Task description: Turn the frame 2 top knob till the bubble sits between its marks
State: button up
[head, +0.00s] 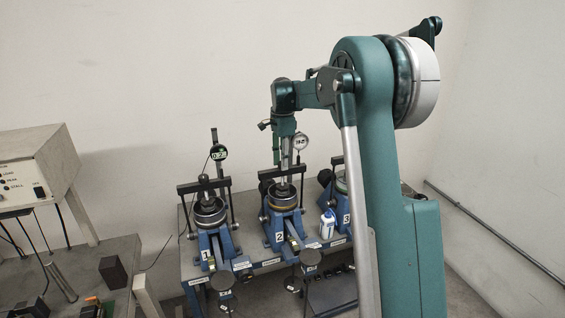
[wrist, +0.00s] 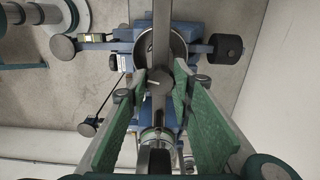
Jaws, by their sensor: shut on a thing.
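Frame 2 (head: 282,230) is the middle blue lever frame on the bench, with a black crossbar and a round metal cup. Its top knob (wrist: 165,82), dark and round with a pale pointer line, lies between my fingertips in the wrist view. My gripper (wrist: 160,78), with green-padded fingers, is shut on this knob from above; in the head view the gripper (head: 287,174) hides the knob. A small yellow-green vial (wrist: 95,37) sits on an arm of the frame in the wrist view. Its bubble and marks are too small to read.
Frame 3 (head: 341,190) stands to the right, partly behind my arm. A small white bottle (head: 327,226) stands between frames 2 and 3. A control box (head: 30,170) is at far left.

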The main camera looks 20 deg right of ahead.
jog(key=n+b, duration=0.1)
jog(key=n, duration=0.2)
jog(key=shift+n+b, duration=0.55)
jog(key=shift+n, duration=1.55)
jog(key=o, duration=0.9)
jog(key=shift+r, duration=0.2)
notch_tip(320, 180, up, 12)
jog(key=shift+f, duration=0.15)
